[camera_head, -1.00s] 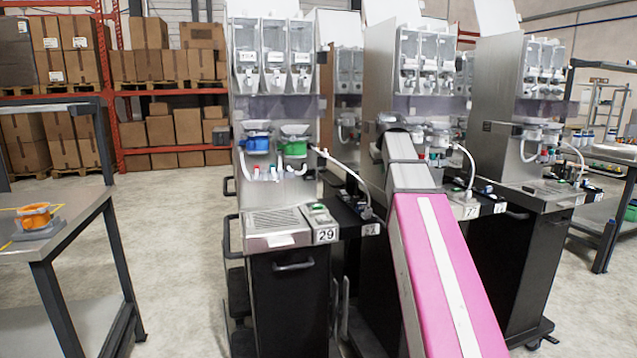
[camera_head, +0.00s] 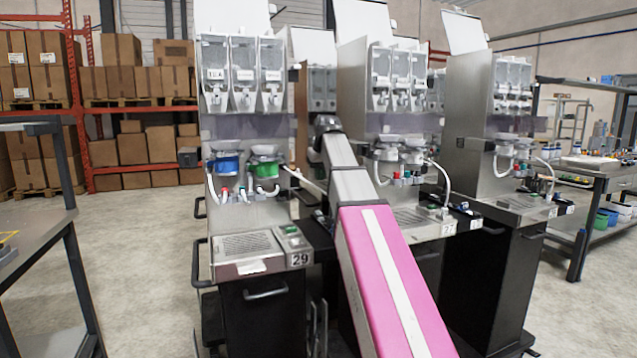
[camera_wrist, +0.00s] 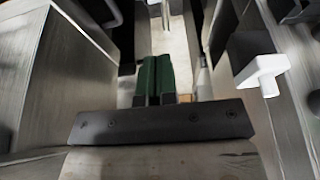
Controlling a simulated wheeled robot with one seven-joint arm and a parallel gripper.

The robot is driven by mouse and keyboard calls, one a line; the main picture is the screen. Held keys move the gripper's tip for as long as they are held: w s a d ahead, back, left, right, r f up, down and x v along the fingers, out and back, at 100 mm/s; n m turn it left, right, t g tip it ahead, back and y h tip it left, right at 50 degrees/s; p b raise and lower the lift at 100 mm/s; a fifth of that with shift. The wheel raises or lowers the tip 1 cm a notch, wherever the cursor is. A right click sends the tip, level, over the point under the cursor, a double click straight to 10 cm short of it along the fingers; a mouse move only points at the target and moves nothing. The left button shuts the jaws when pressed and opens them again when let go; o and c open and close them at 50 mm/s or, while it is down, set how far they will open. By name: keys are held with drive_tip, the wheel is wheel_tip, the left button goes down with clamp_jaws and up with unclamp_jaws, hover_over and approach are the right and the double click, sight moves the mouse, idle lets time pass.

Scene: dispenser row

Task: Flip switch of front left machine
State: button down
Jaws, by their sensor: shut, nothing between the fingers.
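The front left machine (camera_head: 245,150) stands left of my arm in the head view, labelled 29, with clear dispensers on top. Blue and green cups sit at mid-height, above several small coloured parts. I cannot tell which part is the switch. My gripper (camera_wrist: 154,62) shows in the wrist view as two green fingers shut together, with nothing held. It points into a gap between metal walls. In the head view my arm's far end is beside the machine's right side, and the fingers are hidden.
Machine 27 (camera_head: 385,170) and another machine (camera_head: 495,150) stand to the right. A white fitting (camera_wrist: 262,70) juts out right of my fingers in the wrist view. A table (camera_head: 35,230) is at the left edge. Open floor lies between it and machine 29.

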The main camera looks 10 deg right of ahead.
sight(317, 212)
drive_tip(key=x, duration=1.2)
drive_tip(key=shift+s+d+f, duration=0.1)
drive_tip(key=shift+s+f, duration=0.15)
drive_tip(key=shift+s, duration=0.1)
drive_tip(key=shift+w+f+g, duration=0.3)
drive_tip(key=shift+g, duration=0.2)
drive_tip(key=shift+s+f, duration=0.15)
drive_tip(key=shift+s, duration=0.15)
drive_tip(key=shift+s+d, duration=0.1)
drive_tip(key=shift+s, duration=0.6)
drive_tip(key=shift+w+r, duration=0.1)
drive_tip(key=shift+r, duration=0.1)
